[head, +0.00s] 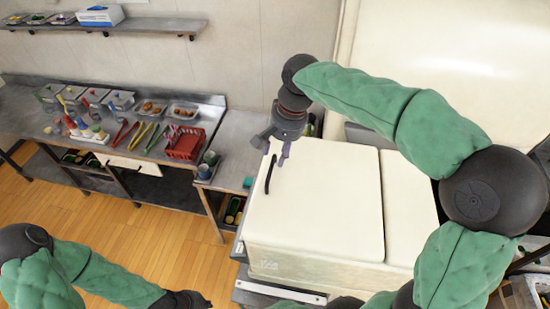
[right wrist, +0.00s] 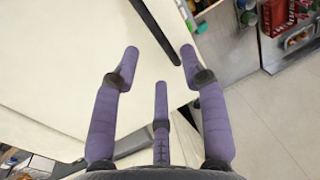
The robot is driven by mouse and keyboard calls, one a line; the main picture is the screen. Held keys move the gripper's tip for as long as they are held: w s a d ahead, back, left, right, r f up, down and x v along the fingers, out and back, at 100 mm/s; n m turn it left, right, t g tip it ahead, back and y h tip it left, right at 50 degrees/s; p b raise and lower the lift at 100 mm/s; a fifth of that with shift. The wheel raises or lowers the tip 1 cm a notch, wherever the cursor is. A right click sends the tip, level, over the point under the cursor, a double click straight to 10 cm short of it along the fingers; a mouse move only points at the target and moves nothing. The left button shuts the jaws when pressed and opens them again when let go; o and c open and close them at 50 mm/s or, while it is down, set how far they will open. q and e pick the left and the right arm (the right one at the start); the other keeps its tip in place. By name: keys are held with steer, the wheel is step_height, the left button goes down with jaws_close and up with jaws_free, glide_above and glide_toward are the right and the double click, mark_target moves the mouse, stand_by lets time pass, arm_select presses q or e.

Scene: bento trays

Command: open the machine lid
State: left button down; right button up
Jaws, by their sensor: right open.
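The machine (head: 330,262) is a cream box with a closed flat lid (head: 330,190) on top; a narrower panel lies to its right. A black bar handle (head: 271,174) stands at the lid's left edge. In the right wrist view the handle (right wrist: 155,28) runs down between the fingertips. My right gripper (head: 276,150), with purple fingers, is open above the lid at the far end of the handle. It also shows in the right wrist view (right wrist: 160,55), and I see no clear contact. My left gripper (head: 190,300) is partly visible, dark, at the bottom edge; its fingers are unclear.
A steel counter (head: 215,115) at the left holds containers, tongs, bottles and a red basket (head: 185,143). A wall shelf (head: 120,24) is above it. A large cream surface (head: 450,50) rises behind the machine. The wooden floor (head: 130,235) at the left is clear.

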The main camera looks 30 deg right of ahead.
glide_above(275, 174)
steer(key=shift+f, duration=2.2)
jaws_close()
